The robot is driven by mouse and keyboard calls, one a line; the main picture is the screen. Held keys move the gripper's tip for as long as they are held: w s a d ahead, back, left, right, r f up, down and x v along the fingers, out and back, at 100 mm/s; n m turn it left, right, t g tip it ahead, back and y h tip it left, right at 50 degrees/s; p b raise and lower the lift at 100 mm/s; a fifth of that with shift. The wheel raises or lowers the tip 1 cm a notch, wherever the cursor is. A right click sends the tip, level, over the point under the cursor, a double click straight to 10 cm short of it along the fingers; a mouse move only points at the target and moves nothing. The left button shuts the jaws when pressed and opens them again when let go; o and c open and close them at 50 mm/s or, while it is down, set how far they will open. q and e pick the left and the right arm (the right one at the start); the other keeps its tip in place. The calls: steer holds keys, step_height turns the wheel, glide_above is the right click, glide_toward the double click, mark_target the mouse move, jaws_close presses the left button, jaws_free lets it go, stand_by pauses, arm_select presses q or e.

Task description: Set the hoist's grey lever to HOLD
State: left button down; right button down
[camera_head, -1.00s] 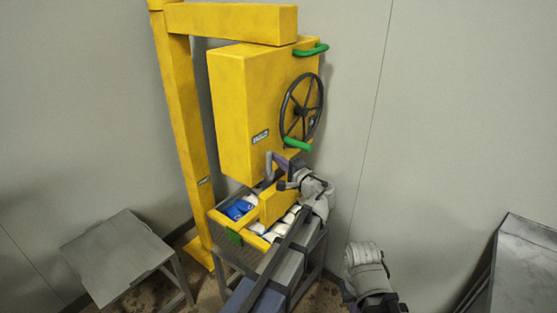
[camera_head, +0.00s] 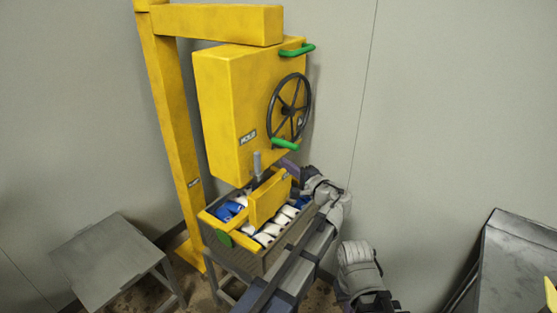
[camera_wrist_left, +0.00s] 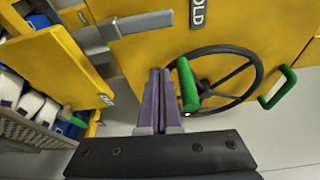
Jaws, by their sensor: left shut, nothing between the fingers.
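The yellow hoist (camera_head: 222,110) has a grey lever (camera_head: 257,164) low on its front, standing upright just below the HOLD label (camera_head: 248,137). In the left wrist view the lever (camera_wrist_left: 140,23) lies across the top and ends near the partly cut-off label (camera_wrist_left: 199,12). My left gripper (camera_head: 286,164) is to the right of the lever, apart from it. Its purple fingers (camera_wrist_left: 160,82) are together and empty in the left wrist view, with a gap between them and the lever. My right gripper's fingers do not show.
A black handwheel (camera_head: 289,107) with a green handle (camera_head: 286,144) is close above my left gripper. The handle (camera_wrist_left: 187,85) appears beside the fingers in the wrist view. A basket (camera_head: 240,257) of white and blue packs is below. A grey table (camera_head: 105,260) stands left.

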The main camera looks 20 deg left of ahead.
arm_select(q)
steer(key=shift+v, duration=1.05)
steer(key=s+a+f+n+g+h, duration=0.3)
steer(key=s+f+g+h, duration=0.1)
steer(key=s+f, duration=0.4)
steer(key=s+a+f+n+g+h, duration=0.3)
steer(key=s+f+g, duration=0.1)
steer(key=s+f, duration=0.4)
steer(key=s+d+f+m+g+h, duration=0.1)
steer(key=s+d+f+g+h, duration=0.2)
steer(key=s+d, duration=0.9)
steer(key=d+f+h, duration=0.1)
steer(key=d+h, duration=0.1)
steer(key=d, duration=0.2)
steer(key=shift+s+d+f+p, duration=0.3)
steer(key=shift+f, duration=0.05)
